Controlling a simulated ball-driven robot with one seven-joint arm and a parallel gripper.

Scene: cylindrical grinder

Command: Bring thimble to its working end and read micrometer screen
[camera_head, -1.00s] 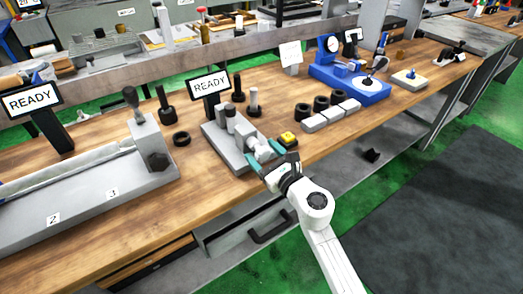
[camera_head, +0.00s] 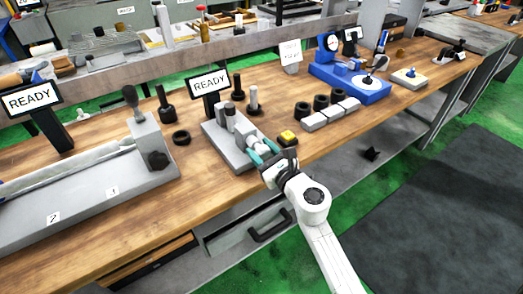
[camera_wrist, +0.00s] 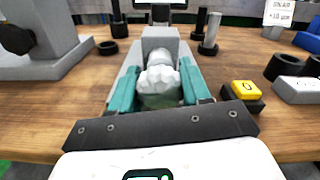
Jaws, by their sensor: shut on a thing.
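The grey bench micrometer (camera_head: 222,150) sits on the wooden bench at the middle of the head view. Its screen (camera_head: 210,85) stands behind it and reads READY. My gripper (camera_head: 262,157) has teal fingers on either side of the pale, ridged thimble at the micrometer's near end. In the wrist view the thimble (camera_wrist: 160,84) lies between the two teal fingers of my gripper (camera_wrist: 162,90), which is shut on it. The fingers hide parts of the thimble's sides. The lower part of the micrometer screen (camera_wrist: 160,3) just shows at the top of the wrist view.
A yellow-topped button block (camera_head: 288,137) sits close to the right of my gripper. A long grey fixture (camera_head: 100,190) with another READY screen (camera_head: 30,98) fills the left.

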